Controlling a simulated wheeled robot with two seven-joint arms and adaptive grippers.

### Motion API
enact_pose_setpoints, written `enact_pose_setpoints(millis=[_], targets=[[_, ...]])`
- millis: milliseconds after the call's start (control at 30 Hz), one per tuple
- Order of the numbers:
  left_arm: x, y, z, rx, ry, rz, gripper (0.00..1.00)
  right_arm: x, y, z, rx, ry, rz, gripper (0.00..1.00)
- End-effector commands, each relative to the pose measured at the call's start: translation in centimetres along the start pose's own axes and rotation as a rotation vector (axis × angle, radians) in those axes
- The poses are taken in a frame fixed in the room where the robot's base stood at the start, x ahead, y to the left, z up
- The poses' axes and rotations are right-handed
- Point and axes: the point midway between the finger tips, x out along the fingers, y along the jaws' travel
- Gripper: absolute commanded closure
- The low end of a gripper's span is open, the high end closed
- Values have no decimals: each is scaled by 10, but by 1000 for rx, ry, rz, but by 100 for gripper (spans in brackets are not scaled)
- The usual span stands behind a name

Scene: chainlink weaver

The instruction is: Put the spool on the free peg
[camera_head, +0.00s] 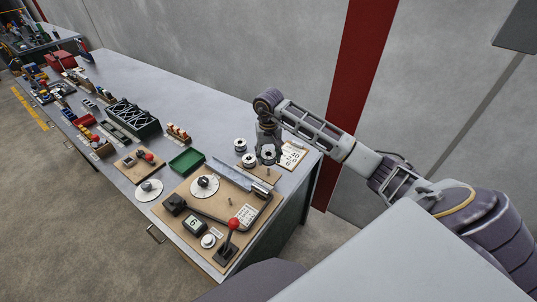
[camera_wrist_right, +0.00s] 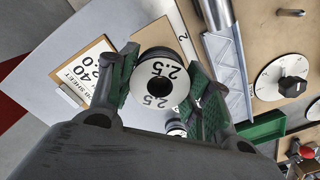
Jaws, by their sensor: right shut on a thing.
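A white-faced spool marked 2.5 (camera_wrist_right: 158,85) sits between the two green-padded fingers of my right gripper (camera_wrist_right: 165,92), which is shut on it. In the head view my right gripper (camera_head: 267,142) is over the far right part of the bench, with the spool (camera_head: 268,155) at its fingertips. A bare upright peg (camera_head: 230,201) stands on the machine's wooden board, to the left of and nearer than the gripper; it also shows in the wrist view (camera_wrist_right: 290,12). Whether the held spool touches anything below is unclear. My left gripper is out of view.
Two other spools (camera_head: 240,145) (camera_head: 249,161) stand just left of the gripper. A clipboard sheet (camera_head: 293,155) lies to its right. The machine board carries a dial (camera_head: 204,186), a long metal guard (camera_head: 232,176) and a red-knobbed lever (camera_head: 233,224). A green tray (camera_head: 187,161) lies farther left.

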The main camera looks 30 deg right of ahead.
Motion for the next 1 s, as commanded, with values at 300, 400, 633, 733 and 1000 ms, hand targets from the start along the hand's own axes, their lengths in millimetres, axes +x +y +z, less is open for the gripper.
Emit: enact_pose_setpoints(millis=[300, 400, 633, 733, 1000], targets=[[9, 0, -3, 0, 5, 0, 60, 20, 0, 0, 0, 0, -1, 85], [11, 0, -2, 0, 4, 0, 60, 25, -1, 0, 0, -1, -2, 85], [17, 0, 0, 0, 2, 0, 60, 40, 0, 0, 0, -1, -2, 85], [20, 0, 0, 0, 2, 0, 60, 45, 0, 0, 0, 0, -1, 85], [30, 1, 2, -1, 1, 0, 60, 62, 1, 0, -1, 1, 1, 85]])
